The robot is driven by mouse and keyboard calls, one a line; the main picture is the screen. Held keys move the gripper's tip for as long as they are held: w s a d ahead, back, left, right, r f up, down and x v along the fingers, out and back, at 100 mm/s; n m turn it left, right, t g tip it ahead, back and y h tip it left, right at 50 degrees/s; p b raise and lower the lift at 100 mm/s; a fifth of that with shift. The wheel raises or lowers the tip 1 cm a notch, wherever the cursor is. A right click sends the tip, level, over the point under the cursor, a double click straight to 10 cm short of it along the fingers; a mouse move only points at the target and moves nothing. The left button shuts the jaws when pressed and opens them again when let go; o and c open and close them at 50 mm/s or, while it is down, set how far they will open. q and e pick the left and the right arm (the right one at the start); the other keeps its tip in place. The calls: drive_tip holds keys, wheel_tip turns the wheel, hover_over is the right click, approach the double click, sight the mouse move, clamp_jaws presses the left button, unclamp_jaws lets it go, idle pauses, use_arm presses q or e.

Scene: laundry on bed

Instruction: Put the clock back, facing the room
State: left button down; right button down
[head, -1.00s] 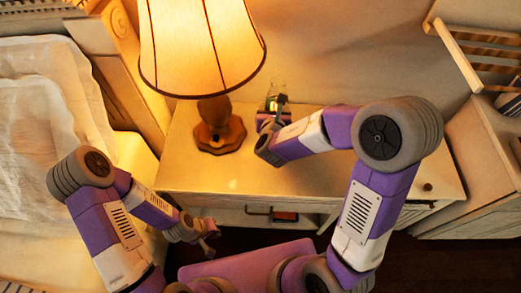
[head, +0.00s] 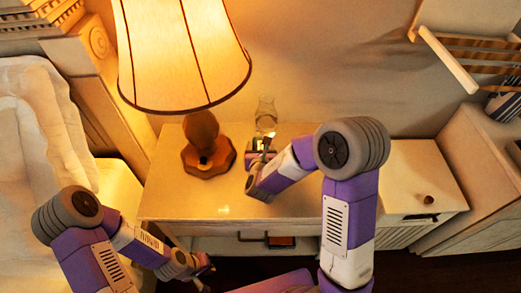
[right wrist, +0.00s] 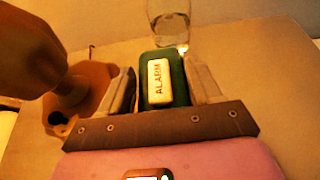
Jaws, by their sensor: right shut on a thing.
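The clock (right wrist: 161,82) is a dark green block with a pale label reading "ALARM" on the side turned to the right wrist camera. My right gripper (right wrist: 163,92) is shut on it, one finger on each side. In the head view the clock (head: 255,145) is small and partly hidden by the right gripper (head: 262,152), at the back of the nightstand (head: 225,208). Its dial is not visible, and I cannot tell whether it touches the top. My left gripper (head: 205,270) is low in front of the nightstand, away from the clock; its jaws are too small to read.
A lit lamp (head: 185,50) on a wooden base (head: 208,157) stands left of the clock. A clear glass vessel (head: 265,114) stands close behind the clock. The bed (head: 38,130) is at left. Bare top lies at the nightstand's front and right.

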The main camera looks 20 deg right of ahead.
drive_tip(key=shift+f, duration=0.1)
drive_tip(key=c, duration=0.7)
unclamp_jaws()
drive_tip(key=shift+f, duration=0.1)
drive_tip(key=o, duration=0.5)
